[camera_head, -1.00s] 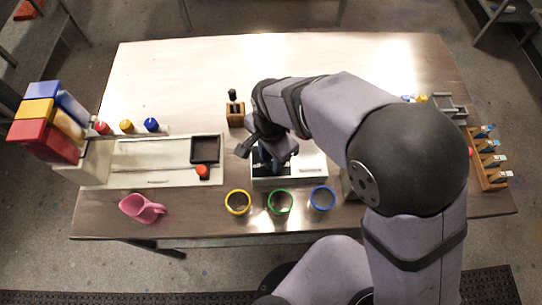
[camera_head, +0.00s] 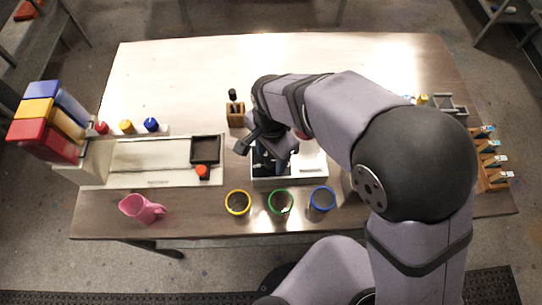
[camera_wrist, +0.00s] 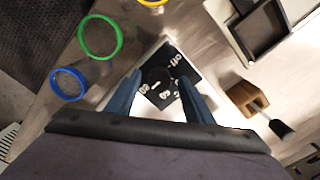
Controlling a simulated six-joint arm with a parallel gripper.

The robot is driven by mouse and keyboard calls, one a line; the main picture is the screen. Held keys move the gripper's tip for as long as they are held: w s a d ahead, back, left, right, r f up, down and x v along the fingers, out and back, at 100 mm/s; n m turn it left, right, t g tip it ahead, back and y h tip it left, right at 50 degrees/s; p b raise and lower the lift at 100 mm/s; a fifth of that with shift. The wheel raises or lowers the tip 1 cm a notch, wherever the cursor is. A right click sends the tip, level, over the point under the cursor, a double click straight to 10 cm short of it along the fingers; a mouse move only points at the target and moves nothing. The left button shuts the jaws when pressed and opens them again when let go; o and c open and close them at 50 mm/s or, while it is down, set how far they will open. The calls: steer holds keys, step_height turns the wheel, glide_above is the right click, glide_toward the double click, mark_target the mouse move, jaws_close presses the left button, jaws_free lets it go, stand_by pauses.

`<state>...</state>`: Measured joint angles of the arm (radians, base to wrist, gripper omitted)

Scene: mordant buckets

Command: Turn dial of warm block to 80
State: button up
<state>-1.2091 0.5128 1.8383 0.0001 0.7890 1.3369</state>
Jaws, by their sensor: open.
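The warm block (camera_head: 310,172) is a white box at the middle of the table, with a dark panel at its left end. In the wrist view the dark dial panel (camera_wrist: 182,66) shows white numerals around a round black dial (camera_wrist: 157,79). Which numeral the dial points at is not clear. My gripper (camera_head: 266,155) is over the panel and hides part of it in the head view. In the wrist view my gripper (camera_wrist: 160,96) is open, its two blue fingers on either side of the dial. I cannot tell whether they touch it.
Yellow (camera_head: 238,202), green (camera_head: 280,202) and blue (camera_head: 322,199) rimmed buckets stand in front of the block. A wooden holder (camera_head: 235,116) with a black-handled tool stands behind left. A dispenser station (camera_head: 130,176) and pink jug (camera_head: 141,208) are left; a bottle rack (camera_head: 490,165) is right.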

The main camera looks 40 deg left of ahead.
mark_target(272, 160)
steer(key=shift+r+b, duration=0.9)
steer(key=shift+r, duration=2.4)
steer(key=shift+d, duration=0.1)
steer(key=w+d+f, duration=0.1)
steer(key=w+d, duration=0.5)
steer(key=d, duration=0.4)
steer(key=w+d, duration=0.6)
steer(key=d, duration=0.4)
steer(key=s+d+f, duration=0.1)
steer(key=s+d, duration=0.1)
steer(key=d, duration=0.7)
steer(key=s+d+f+n, duration=0.1)
steer(key=s+d+f, duration=0.1)
steer(key=d, duration=0.8)
steer(key=shift+s+f, duration=0.3)
steer(key=shift+s, duration=0.1)
